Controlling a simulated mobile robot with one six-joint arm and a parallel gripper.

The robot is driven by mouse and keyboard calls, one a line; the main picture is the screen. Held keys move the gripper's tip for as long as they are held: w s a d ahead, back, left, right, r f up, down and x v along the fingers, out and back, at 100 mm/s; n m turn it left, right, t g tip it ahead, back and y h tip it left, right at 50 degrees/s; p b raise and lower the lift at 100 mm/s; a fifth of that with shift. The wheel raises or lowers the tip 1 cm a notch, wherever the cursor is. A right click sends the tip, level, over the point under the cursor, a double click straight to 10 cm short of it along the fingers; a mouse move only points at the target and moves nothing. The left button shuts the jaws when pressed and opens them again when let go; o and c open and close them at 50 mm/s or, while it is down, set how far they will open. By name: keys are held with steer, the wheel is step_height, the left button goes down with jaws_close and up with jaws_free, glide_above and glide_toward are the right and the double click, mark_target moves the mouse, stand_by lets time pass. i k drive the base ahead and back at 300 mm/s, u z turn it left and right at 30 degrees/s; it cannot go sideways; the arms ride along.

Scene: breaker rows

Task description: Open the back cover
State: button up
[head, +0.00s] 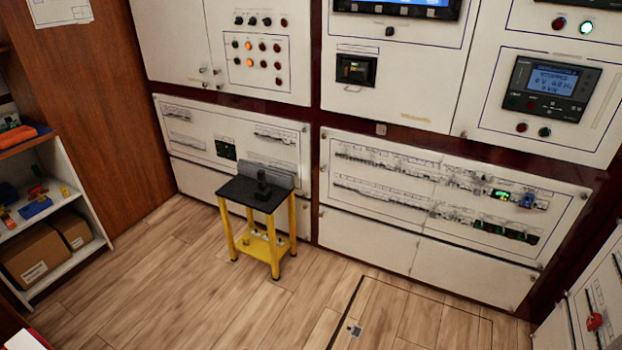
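I cannot tell which part is the back cover. White cabinet panels line the far wall. A lower left panel (230,140) and a wide lower right panel (450,185) carry rows of breakers, and both sit flat in their dark red frame. Plain white panels (410,248) below them also look closed. An upper left panel (170,40) has small round knobs or locks near its lower right edge. My gripper is not in view.
A yellow stand (262,245) with a black top and a black upright object stands before the left panels. A shelf (75,255) with boxes is at left. An outlined floor section (400,315) has a small metal fitting. Wooden floor is clear in the middle.

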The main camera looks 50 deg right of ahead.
mark_target(332, 168)
steer(key=z, duration=0.15)
steer(key=i, duration=0.95)
steer(key=u, duration=0.05)
